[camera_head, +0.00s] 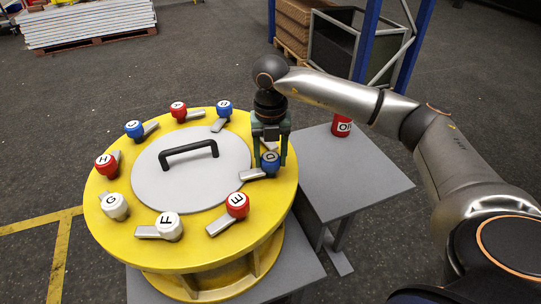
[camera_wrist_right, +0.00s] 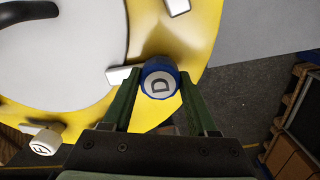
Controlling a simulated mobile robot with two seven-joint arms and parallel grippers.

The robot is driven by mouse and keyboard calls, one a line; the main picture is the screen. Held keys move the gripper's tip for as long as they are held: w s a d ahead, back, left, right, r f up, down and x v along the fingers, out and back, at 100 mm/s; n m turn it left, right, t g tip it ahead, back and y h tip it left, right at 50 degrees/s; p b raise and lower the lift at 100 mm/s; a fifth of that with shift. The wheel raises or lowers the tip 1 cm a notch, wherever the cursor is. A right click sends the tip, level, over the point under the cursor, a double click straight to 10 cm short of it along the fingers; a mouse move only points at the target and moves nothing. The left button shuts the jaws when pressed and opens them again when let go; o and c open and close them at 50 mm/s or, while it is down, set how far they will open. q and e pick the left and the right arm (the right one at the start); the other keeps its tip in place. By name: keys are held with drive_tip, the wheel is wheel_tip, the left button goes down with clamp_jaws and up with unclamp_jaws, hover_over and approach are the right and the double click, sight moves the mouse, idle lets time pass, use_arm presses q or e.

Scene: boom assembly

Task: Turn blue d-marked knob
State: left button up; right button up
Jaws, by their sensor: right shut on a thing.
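The blue D-marked knob (camera_head: 270,164) sits on the right side of the yellow ring of the round hatch. Its silver lever (camera_head: 252,174) points left, over the edge of the light grey lid. My right gripper (camera_head: 271,158) reaches down from above, with one green finger on each side of the knob. In the right wrist view, the blue knob (camera_wrist_right: 160,78) with its white D face lies between the fingertips of the right gripper (camera_wrist_right: 161,86), which is shut on it. My left gripper is not in view.
Other lettered knobs stand around the yellow ring (camera_head: 93,209), including a red E knob (camera_head: 237,204) and a white F knob (camera_head: 168,226). A black handle (camera_head: 188,150) rises from the lid. A grey table (camera_head: 350,180) with a red can (camera_head: 341,126) stands at right.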

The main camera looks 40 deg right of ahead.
sight(271, 157)
drive_tip(key=m, duration=0.5)
drive_tip(key=shift+r+p, duration=0.1)
drive_tip(key=shift+p, duration=0.2)
drive_tip(key=shift+m, duration=0.4)
drive_tip(key=o, duration=1.4)
wheel_tip(271, 157, up, 12)
drive_tip(key=shift+r, duration=0.2)
